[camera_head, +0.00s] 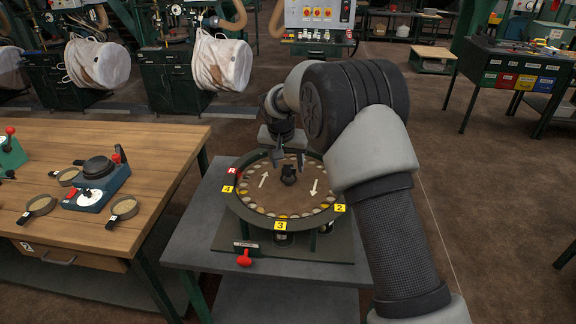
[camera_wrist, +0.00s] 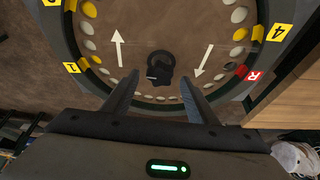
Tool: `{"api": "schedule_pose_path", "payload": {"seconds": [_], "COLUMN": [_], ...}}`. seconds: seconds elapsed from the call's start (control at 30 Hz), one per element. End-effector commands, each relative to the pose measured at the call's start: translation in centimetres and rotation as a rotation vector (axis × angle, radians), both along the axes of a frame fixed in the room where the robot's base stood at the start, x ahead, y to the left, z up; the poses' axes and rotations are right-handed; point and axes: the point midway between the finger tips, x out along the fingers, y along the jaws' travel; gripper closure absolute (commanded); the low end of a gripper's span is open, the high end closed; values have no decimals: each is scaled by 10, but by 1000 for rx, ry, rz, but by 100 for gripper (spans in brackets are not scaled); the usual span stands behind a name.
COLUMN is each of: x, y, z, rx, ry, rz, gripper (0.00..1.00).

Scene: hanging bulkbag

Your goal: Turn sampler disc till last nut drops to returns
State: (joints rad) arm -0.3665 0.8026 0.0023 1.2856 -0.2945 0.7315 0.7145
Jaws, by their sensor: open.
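The sampler disc (camera_head: 265,198) is a round brown plate with white arrows and a ring of pockets, in a dark rim on a grey stand. Several pockets hold pale or yellow-brown pieces; I cannot tell which is the last nut. Yellow tags 2, 3 and 4 and a red R tag (camera_head: 233,170) mark the rim; the wrist view also shows tag 1 (camera_wrist: 72,67) and R (camera_wrist: 253,76). A black knob (camera_head: 288,174) stands at the disc's centre. My gripper (camera_wrist: 159,80) is open above the disc, its fingers either side of the knob in the wrist view. Contact is unclear.
A red-handled lever (camera_head: 244,257) sits at the stand's front. A wooden bench (camera_head: 130,150) with sieves and a blue scale (camera_head: 98,182) is at left. White bulk bags (camera_head: 220,62) hang behind. A dark cabinet with coloured bins (camera_head: 515,80) stands at right.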

Motion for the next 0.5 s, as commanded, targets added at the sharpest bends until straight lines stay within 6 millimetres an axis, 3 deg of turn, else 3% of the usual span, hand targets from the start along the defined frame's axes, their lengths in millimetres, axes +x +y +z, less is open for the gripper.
{"api": "schedule_pose_path", "payload": {"seconds": [0.13,0.43,0.5], "x": [4,5,5], "y": [0,-1,-1], "z": [-10,-11,-11], "rx": [1,1,1], "ry": [0,-1,-1], "rz": [0,0,0], "gripper": [47,47,59]}}
